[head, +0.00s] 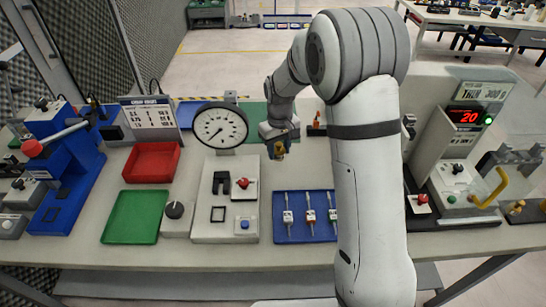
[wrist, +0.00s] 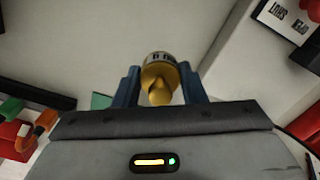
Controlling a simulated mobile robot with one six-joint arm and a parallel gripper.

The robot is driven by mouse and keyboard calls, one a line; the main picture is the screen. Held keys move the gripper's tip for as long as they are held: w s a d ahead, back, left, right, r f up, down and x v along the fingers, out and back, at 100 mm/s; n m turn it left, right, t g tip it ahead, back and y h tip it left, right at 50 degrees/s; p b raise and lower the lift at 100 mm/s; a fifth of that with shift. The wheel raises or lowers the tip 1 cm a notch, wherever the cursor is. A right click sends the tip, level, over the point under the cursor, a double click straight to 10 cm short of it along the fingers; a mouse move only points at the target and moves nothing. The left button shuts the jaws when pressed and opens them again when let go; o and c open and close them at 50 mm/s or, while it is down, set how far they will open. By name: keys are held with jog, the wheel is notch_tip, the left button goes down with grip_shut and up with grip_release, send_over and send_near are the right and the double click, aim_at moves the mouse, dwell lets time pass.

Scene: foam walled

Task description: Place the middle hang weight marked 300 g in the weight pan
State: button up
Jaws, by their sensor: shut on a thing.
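My gripper (head: 279,143) is held in the air above the back middle of the bench in the head view. It is shut on a brass hang weight (head: 279,152). In the wrist view, the weight (wrist: 160,72) sits between the two blue fingers of my gripper (wrist: 158,82), with its rounded knob toward the camera. Its pale label is only partly visible, so I cannot read the mass. Another brass weight (head: 517,207) stands at the far right of the bench. I cannot make out the weight pan; my arm hides part of the bench.
A test stand with a red display (head: 467,117) reading 20 and a yellow handle (head: 492,188) stands right of my arm. A dial gauge (head: 220,127), red tray (head: 152,161), green tray (head: 135,217) and blue tool tray (head: 291,238) are to the left.

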aim_at(279, 158)
jog(key=shift+f, duration=2)
jog(key=shift+f, duration=0.1)
jog(key=o, duration=1.2)
jog(key=shift+c, duration=0.2)
